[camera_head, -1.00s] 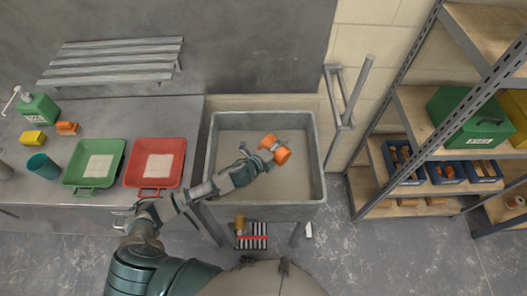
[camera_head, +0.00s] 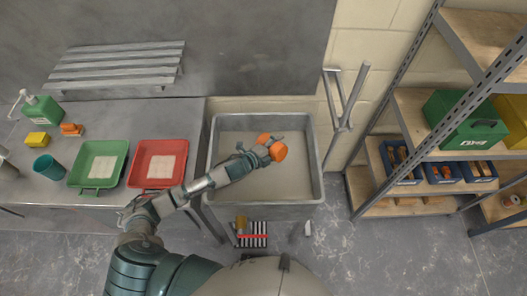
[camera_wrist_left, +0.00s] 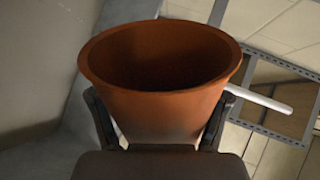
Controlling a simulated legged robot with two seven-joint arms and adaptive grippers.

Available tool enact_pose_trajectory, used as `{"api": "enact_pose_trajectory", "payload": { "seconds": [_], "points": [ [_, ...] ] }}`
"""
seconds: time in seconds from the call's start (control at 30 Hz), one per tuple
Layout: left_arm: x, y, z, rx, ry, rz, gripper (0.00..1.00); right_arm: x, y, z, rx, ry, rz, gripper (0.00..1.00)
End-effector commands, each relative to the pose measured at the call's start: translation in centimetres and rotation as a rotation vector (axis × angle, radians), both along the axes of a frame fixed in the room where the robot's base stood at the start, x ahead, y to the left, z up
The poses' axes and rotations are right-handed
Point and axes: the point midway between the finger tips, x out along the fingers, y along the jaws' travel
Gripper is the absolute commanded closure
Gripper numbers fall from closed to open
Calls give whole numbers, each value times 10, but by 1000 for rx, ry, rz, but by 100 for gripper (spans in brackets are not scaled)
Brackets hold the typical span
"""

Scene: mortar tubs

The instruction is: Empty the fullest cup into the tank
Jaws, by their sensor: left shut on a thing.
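My left gripper (camera_head: 266,150) is shut on an orange cup (camera_head: 278,151) and holds it above the grey tank (camera_head: 290,185). In the head view the cup looks tilted, and the gripper partly covers it. In the left wrist view the orange cup (camera_wrist_left: 155,105) sits between the two fingers, its wide mouth showing and its inside dark; I cannot make out any contents. A teal cup (camera_head: 47,166) stands on the bench at the left. A grey vessel (camera_head: 6,168) is cut off by the left edge. My right gripper is out of view.
A green tray (camera_head: 98,183) and a red tray (camera_head: 158,184) lie on the bench (camera_head: 190,120) left of the tank. Shelving (camera_head: 405,205) rises at the right.

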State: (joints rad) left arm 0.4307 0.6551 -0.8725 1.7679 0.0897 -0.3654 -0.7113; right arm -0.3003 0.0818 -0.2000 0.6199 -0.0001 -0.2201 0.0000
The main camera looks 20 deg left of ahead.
Motion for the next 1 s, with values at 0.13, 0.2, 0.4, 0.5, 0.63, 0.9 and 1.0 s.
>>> {"api": "enact_pose_trajectory", "payload": {
  "seconds": [0.13, 0.2, 0.4, 0.5, 0.63, 0.9, 1.0],
  "points": [
    [-7, -13, -26, 223, -122, -6, 83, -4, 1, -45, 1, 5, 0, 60],
    [-7, -14, -26, 286, -153, -4, 83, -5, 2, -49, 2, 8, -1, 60],
    [-8, -14, -22, 321, -172, -4, 83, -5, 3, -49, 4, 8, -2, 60],
    [-9, -17, -26, 371, -199, -5, 83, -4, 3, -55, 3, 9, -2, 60],
    [-16, -30, -31, 482, -257, -6, 83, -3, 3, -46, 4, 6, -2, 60],
    [-17, -31, -57, 826, -440, -6, 83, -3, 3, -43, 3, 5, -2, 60],
    [-17, -33, -54, 963, -514, -7, 83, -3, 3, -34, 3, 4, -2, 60]
  ]
}}
